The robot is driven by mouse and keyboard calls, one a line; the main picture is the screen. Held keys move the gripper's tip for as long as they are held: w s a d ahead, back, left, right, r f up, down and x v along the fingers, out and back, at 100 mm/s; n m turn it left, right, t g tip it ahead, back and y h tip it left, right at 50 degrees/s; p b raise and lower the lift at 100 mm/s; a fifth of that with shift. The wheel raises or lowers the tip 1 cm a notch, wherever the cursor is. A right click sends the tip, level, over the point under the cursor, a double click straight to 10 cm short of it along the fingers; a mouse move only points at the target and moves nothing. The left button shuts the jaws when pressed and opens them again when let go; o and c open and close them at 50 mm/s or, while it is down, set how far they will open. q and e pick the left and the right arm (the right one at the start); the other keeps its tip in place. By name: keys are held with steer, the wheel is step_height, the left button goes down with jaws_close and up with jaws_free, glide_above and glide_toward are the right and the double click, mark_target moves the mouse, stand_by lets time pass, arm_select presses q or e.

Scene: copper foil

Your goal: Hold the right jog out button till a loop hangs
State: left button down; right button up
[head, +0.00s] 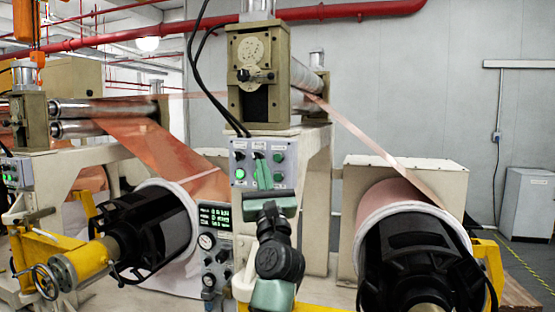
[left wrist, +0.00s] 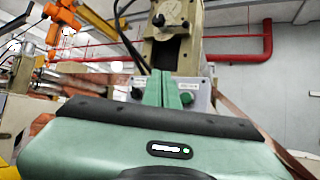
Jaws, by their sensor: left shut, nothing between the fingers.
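The grey control panel (head: 286,178) sits on the machine's front, with black knobs, a lit green button (head: 239,174) at lower left and another green button (head: 278,157) at right. My left gripper (head: 264,173) is shut and empty, its green fingers pointing up in front of the panel's middle and hiding part of it. In the left wrist view the fingers (left wrist: 167,90) overlap the panel (left wrist: 202,100), close to a green button (left wrist: 186,98). I cannot tell whether they touch it. The right copper foil strip (head: 370,145) runs straight down to the right roll (head: 385,203); no hanging loop shows.
The left roll (head: 150,225) on its black core and the yellow arm with a handwheel (head: 45,282) stand at left. A gauge panel (head: 214,245) is below the control panel. Black cables (head: 193,70) hang beside the roller stand (head: 258,65). A white cabinet (head: 526,200) stands far right.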

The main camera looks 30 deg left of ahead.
mark_target(278, 158)
arm_select(q)
steer(key=w+b, duration=0.2)
steer(key=w+a+b, duration=0.1)
steer(key=w+b, duration=0.1)
steer(key=w, duration=0.1)
steer(key=w+a+b, duration=0.1)
steer(key=w+b, duration=0.2)
steer(key=shift+w, duration=0.25)
steer(key=shift+w+f, duration=0.1)
stand_by(1.8)
steer(key=shift+w+a+b, duration=0.1)
steer(key=shift+w+b, duration=0.05)
steer(key=shift+b, duration=0.25)
steer(key=shift+w, duration=0.15)
